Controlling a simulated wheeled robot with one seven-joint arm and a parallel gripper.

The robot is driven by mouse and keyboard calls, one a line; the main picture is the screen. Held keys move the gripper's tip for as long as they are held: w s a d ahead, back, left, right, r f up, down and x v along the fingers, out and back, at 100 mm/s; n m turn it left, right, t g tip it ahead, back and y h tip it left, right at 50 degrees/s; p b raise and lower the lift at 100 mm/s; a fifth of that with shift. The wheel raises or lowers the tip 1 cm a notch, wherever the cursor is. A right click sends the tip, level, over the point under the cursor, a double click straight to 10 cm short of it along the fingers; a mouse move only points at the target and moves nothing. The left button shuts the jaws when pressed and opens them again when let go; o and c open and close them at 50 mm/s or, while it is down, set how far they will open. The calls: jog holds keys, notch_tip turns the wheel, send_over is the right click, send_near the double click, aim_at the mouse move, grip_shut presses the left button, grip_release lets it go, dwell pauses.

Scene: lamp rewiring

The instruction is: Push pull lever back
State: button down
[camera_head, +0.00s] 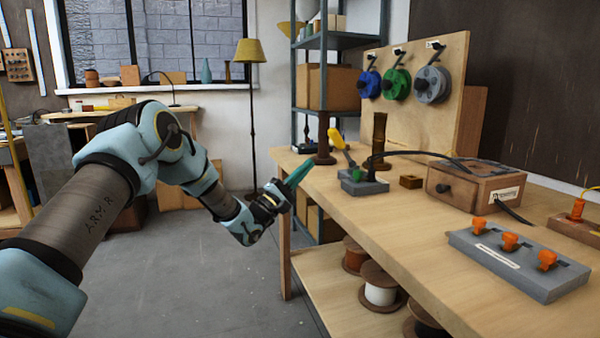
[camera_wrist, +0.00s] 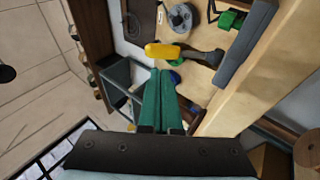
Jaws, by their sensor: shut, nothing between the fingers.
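The pull lever has a yellow handle (camera_head: 336,138) on a dark arm, rising from a grey base (camera_head: 371,187) near the left edge of the workbench. The lever leans up and to the left in the head view. In the wrist view the yellow handle (camera_wrist: 162,51) lies just beyond my fingertips, with its dark arm running right to the grey base (camera_wrist: 246,44). My gripper (camera_head: 306,165) has teal fingers, is shut and empty, and is left of and lower than the handle. Its fingers also show in the wrist view (camera_wrist: 160,72). Contact is not visible.
The workbench (camera_head: 420,225) carries a wooden box (camera_head: 475,188) with cables and a grey panel with orange switches (camera_head: 520,262). A pegboard with blue, green and grey spools (camera_head: 432,85) stands behind. Open floor (camera_head: 210,285) lies left of the bench.

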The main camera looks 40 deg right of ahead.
aim_at(332, 137)
jog(key=p+x, duration=0.1)
jog(key=x, duration=0.8)
jog(key=shift+p, duration=0.35)
jog(key=shift+s+d+r+m+g+y+p, duration=0.2)
jog(key=shift+d+r+m+y+p, duration=0.1)
jog(key=shift+r+y+p, duration=0.25)
jog(key=shift+s+d+r+m+g+y+p, duration=0.1)
jog(key=shift+d+r+m+g+y+p, duration=0.2)
jog(key=shift+r+p, duration=0.35)
jog(key=d+r+y+p, duration=0.1)
jog(key=p, duration=0.1)
jog(key=s+d+r+y+p, duration=0.1)
jog(key=y+p, duration=0.1)
jog(key=p, duration=0.1)
jog(key=shift+d+r+m, duration=0.15)
jog(key=shift+d+m, duration=0.15)
jog(key=shift+m, duration=0.1)
jog(key=shift+s+d+r+y+p, duration=0.15)
jog(key=shift+d+y+p, duration=0.45)
jog(key=shift+p, duration=0.25)
jog(key=shift+s+d+p, duration=0.15)
jog(key=shift+d+p, duration=0.2)
jog(key=shift+s+d, duration=0.15)
jog(key=shift+d, duration=0.05)
jog(key=shift+s+d+r, duration=0.1)
jog(key=shift+s+r, duration=0.05)
jog(key=shift+r, duration=0.05)
